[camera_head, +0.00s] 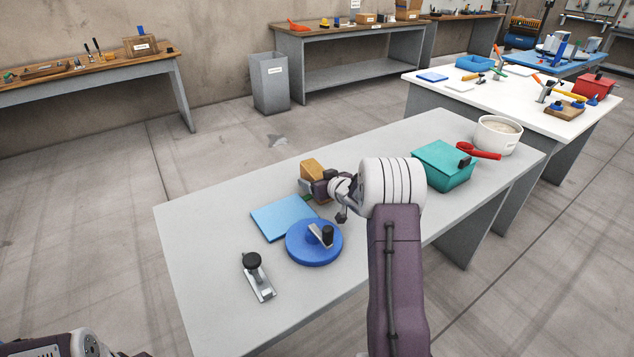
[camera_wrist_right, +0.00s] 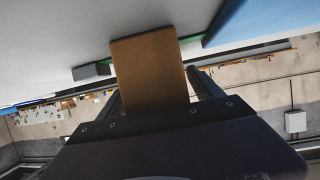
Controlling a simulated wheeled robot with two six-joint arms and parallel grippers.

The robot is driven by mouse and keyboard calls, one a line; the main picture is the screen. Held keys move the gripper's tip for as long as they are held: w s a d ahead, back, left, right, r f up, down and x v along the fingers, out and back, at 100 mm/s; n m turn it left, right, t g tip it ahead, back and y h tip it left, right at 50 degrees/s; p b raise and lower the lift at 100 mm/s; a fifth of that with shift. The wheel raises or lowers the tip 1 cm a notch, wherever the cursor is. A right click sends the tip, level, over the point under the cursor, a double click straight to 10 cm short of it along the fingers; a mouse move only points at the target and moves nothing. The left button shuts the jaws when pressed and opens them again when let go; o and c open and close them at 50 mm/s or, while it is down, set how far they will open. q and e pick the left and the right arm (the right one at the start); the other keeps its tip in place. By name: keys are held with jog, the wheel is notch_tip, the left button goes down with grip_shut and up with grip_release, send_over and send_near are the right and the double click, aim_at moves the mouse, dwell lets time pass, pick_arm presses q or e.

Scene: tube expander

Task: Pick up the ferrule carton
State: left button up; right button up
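The ferrule carton, by its look a small brown box (camera_head: 313,168), is at the far side of the grey table, partly hidden behind my right gripper (camera_head: 318,189). In the right wrist view the carton (camera_wrist_right: 148,72) stands out large between the two fingers of my right gripper (camera_wrist_right: 155,88). The fingers lie along both of its sides. I cannot tell whether they press on it or leave a small gap, or whether it rests on the table. My left gripper is not in view; only part of my left arm shows at the lower left.
On the grey table (camera_head: 205,222) a blue plate (camera_head: 281,218), a round blue disc with a black knob (camera_head: 313,246) and a metal clamp (camera_head: 257,279) lie near the gripper. A teal box (camera_head: 443,165), red tool (camera_head: 478,151) and white tub (camera_head: 498,136) stand right. The table's left end is clear.

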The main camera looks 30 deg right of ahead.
aim_at(311, 162)
grip_shut()
jog(key=shift+r, duration=0.15)
jog(key=r+p, duration=0.1)
jog(key=r, duration=0.2)
jog(key=r+p, duration=0.1)
jog(key=r, duration=0.1)
jog(key=shift+w+d+p, duration=0.1)
jog(key=shift+d+p, duration=0.15)
jog(key=shift+p, duration=0.1)
jog(key=w+d+r+p, duration=0.1)
jog(key=d+r+p, duration=0.4)
jog(key=d, duration=0.6)
jog(key=shift+r+p, duration=0.4)
jog(key=shift+p, duration=0.15)
